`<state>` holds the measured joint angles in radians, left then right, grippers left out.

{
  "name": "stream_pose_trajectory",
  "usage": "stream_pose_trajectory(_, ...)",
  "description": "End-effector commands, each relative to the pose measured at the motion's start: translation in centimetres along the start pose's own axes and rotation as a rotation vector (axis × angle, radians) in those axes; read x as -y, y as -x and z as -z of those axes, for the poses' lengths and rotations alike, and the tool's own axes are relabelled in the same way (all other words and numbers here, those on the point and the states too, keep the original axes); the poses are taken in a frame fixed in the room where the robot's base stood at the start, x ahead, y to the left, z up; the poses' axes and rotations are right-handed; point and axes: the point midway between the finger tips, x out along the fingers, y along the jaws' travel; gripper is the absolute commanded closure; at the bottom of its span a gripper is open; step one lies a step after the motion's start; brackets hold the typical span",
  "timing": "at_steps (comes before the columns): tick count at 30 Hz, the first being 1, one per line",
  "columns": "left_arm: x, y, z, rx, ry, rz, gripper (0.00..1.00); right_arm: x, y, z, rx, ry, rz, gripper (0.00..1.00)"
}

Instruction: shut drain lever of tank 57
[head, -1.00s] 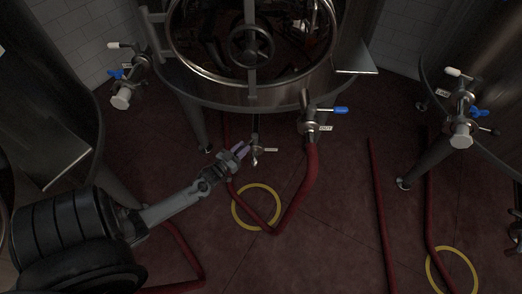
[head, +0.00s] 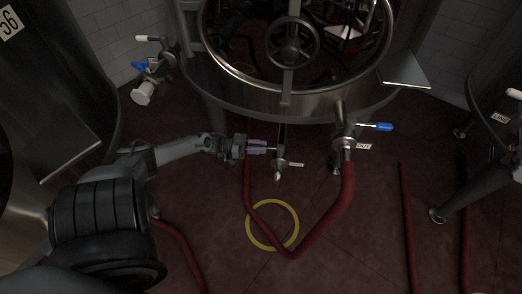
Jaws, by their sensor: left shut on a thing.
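The middle tank (head: 235,92) is steel with a round open hatch; its number does not show. Its drain valve (head: 280,163) hangs under the tank's front, with a small white tag (head: 296,165) at its right. The thin drain lever (head: 271,149) points left from the valve. My left gripper (head: 262,147) reaches in from the left, its purple fingers shut on the lever's end, which they mostly hide. My right gripper is out of view.
Right of the drain, an outlet valve with a blue handle (head: 384,127) and an OUT tag (head: 363,147) feeds a red hose (head: 335,215). The hose loops over a yellow floor ring (head: 251,232). Tank 56 (head: 50,90) stands left.

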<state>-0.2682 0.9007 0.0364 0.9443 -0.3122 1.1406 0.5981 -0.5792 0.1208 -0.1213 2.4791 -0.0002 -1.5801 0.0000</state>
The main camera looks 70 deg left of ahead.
Motion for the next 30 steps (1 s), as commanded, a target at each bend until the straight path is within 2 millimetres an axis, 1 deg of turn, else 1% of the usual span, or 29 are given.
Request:
stream_pose_trajectory(1,0.16,0.09,-0.35,0.003,-0.004,-0.016,1.0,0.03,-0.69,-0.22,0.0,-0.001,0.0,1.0)
stream_pose_trajectory(6,0.12,0.13,-0.22,0.003,-0.004,-0.058,1.0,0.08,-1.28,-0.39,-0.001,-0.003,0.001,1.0)
stream_pose_trajectory(21,0.03,0.15,-0.16,0.004,-0.001,-0.075,1.0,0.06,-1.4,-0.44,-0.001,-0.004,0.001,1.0)
stream_pose_trajectory(22,0.02,0.16,-0.17,0.004,-0.001,-0.075,0.73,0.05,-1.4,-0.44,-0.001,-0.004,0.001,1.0)
stream_pose_trajectory(24,0.02,0.15,-0.17,0.004,-0.001,-0.075,0.62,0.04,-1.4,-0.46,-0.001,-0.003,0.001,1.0)
stream_pose_trajectory(27,0.03,0.14,-0.13,0.003,-0.002,-0.075,0.49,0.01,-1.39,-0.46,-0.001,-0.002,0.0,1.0)
stream_pose_trajectory(30,0.03,0.12,-0.09,0.002,-0.002,-0.075,0.49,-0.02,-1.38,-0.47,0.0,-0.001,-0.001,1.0)
